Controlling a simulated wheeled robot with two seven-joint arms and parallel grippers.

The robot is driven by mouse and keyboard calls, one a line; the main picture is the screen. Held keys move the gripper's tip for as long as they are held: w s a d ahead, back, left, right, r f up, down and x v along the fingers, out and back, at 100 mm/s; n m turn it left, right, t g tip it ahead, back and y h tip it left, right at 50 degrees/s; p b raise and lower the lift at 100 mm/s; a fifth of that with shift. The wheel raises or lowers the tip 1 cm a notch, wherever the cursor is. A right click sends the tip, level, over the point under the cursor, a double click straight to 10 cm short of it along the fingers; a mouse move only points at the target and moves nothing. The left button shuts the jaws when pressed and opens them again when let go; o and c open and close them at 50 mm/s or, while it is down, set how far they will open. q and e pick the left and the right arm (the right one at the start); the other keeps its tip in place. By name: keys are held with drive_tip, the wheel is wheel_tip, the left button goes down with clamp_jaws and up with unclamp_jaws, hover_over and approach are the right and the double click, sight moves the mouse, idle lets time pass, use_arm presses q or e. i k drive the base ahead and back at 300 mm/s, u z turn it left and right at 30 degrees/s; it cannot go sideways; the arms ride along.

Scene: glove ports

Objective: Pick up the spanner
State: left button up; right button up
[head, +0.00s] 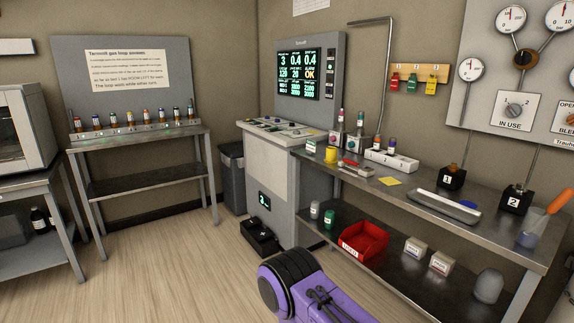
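I cannot clearly pick out a spanner in the head view. A small red item (348,163) and a pale flat item (360,171) lie near the left end of the right-hand steel bench (408,187); they are too small to identify. Neither gripper's fingertips show. A purple and black part (312,291) at the bottom centre looks like a link of my arm, apart from the bench.
A control cabinet (275,183) adjoins the bench. Floor (165,265) at left is clear.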

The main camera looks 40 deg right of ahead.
sight(364, 167)
drive_tip(key=z, duration=0.3)
drive_tip(key=i, duration=1.15)
drive_tip(key=z, duration=1.55)
drive_tip(key=i, duration=0.9)
drive_tip(key=z, duration=0.9)
